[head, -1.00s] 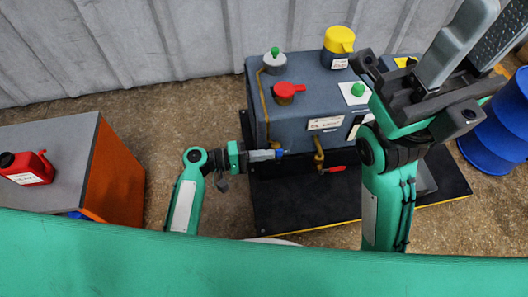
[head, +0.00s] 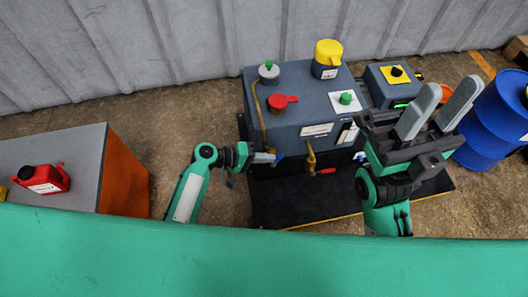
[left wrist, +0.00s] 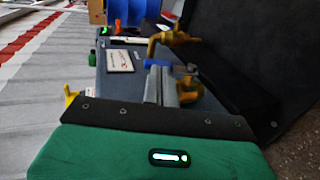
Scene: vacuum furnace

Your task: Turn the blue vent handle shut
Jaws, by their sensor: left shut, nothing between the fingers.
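The blue vent handle (head: 280,157) sticks out low on the front of the grey furnace unit (head: 290,128). In the left wrist view the blue handle (left wrist: 157,63) lies just beyond my fingertips, beside brass pipework (left wrist: 172,38). My left gripper (head: 272,159) is shut and empty, its tips at the handle. Whether they touch it I cannot tell. The shut fingers also show in the left wrist view (left wrist: 160,78). My right gripper (head: 440,98) is raised at the right, its two grey fingers spread and empty.
A brass valve (head: 311,158) with a red handle (head: 327,171) is just right of the blue one. The unit stands on a black base (head: 285,205). A blue drum (head: 490,125) is at right, an orange-sided bench (head: 124,178) at left.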

